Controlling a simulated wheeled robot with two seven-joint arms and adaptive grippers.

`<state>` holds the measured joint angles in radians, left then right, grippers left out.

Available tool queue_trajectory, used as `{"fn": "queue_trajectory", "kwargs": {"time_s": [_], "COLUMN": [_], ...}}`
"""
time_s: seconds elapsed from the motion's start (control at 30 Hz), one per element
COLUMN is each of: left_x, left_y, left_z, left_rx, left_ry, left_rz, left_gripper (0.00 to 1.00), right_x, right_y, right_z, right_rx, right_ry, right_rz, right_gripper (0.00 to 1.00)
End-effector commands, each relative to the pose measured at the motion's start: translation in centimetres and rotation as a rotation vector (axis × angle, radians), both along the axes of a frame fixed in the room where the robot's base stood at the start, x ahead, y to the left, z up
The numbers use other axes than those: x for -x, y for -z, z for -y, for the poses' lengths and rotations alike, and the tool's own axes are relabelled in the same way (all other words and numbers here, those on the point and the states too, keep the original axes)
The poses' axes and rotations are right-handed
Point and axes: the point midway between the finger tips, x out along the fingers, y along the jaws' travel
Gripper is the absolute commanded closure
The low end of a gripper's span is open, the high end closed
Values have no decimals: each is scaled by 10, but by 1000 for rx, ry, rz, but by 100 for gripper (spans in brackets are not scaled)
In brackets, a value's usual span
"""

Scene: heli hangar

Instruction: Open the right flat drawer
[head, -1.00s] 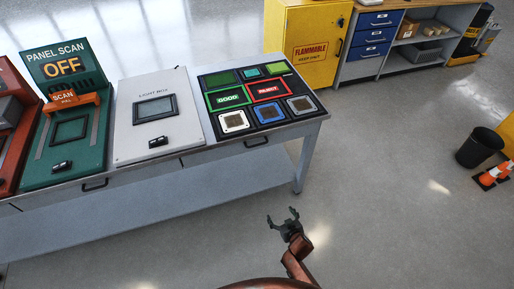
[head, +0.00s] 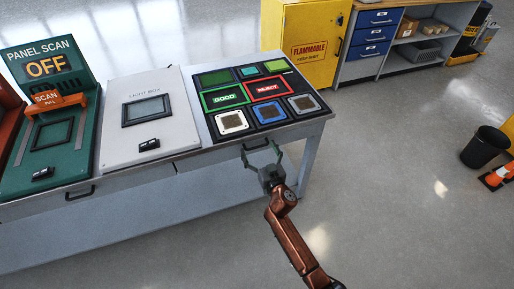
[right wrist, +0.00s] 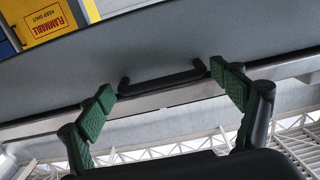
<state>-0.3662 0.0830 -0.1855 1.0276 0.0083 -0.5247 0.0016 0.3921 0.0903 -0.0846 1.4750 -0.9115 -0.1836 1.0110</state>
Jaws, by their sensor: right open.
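The right flat drawer (head: 215,160) is a thin grey front under the workbench top, and it looks shut. Its dark bar handle (right wrist: 163,79) spans the gap between my fingertips in the right wrist view. My right gripper (head: 260,151) is open at the bench's front edge, below the sorting pad. In the right wrist view my right gripper (right wrist: 162,82) has one green-padded finger near each end of the handle; I cannot tell whether they touch it. In the head view the fingers partly cover the handle. My left gripper is not in view.
The bench carries a sorting pad (head: 258,96), a white light box (head: 165,100) and a green panel scanner (head: 50,140). Another drawer handle (head: 79,193) is further left. A yellow flammable cabinet (head: 303,40) stands behind.

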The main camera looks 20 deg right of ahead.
Motion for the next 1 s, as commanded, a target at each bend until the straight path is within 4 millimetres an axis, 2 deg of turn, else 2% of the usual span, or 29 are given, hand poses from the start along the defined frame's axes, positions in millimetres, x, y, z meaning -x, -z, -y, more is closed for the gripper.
{"fn": "queue_trajectory", "kwargs": {"time_s": [0.13,0.4,1.0], "left_x": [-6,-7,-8], "left_y": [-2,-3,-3], "left_z": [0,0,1], "left_rx": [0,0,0], "left_ry": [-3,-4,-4], "left_rz": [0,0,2], "left_gripper": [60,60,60], "right_x": [-9,-10,-10], "right_y": [1,0,0], "right_z": [0,0,1], "right_rx": [1,0,0], "right_ry": [1,1,2], "right_rz": [-1,-1,-1], "right_gripper": [14,14,55]}}
